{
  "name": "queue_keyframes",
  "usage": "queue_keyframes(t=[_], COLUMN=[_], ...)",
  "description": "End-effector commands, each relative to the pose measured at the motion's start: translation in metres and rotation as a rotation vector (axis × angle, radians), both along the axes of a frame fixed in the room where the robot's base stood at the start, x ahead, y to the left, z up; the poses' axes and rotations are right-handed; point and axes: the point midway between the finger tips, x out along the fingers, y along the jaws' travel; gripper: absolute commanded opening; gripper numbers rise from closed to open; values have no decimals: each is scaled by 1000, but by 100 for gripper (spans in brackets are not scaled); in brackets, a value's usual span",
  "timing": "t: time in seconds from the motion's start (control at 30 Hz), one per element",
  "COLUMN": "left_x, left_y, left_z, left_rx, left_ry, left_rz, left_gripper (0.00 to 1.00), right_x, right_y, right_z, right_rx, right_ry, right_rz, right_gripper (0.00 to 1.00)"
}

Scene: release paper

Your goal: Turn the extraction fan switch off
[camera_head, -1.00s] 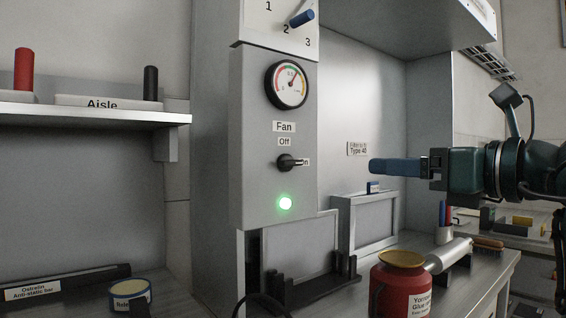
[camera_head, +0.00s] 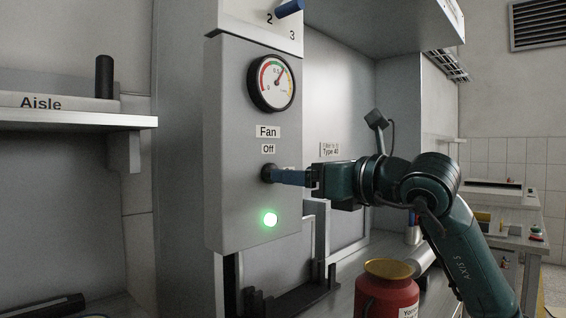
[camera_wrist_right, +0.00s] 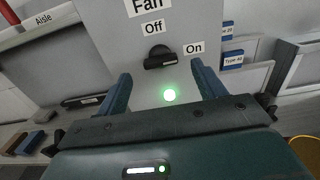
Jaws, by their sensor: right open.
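The black fan switch (camera_wrist_right: 160,57) is a rotary knob on the grey panel, below the "Off" label (camera_head: 268,149) and left of the "On" label (camera_wrist_right: 193,48). In the right wrist view its handle lies roughly sideways, toward "On". The green lamp (camera_head: 270,218) below it is lit. My right gripper (camera_wrist_right: 161,70) is open, with its blue fingers spread to either side of the switch and nothing clasped. In the head view the right gripper (camera_head: 280,176) reaches the switch from the right and partly hides it. My left gripper is out of view.
A round gauge (camera_head: 271,83) and a blue-handled selector (camera_head: 289,9) sit above the switch. A red pot (camera_head: 386,293) stands on the bench below my right arm. A shelf (camera_head: 70,120) juts out at left.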

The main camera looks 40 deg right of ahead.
Motion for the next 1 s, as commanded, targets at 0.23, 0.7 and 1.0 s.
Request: queue_keyframes(t=[0.23,0.7,1.0], left_x=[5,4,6], left_y=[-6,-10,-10], left_z=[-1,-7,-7], left_rx=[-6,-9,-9], left_ry=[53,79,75], left_rz=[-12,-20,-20], left_gripper=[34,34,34], right_x=[36,47,46], right_y=[3,4,4], right_z=[4,0,0], right_rx=[2,0,0], right_ry=[-1,-1,-1], right_rz=[0,0,0], right_gripper=[69,68,44])
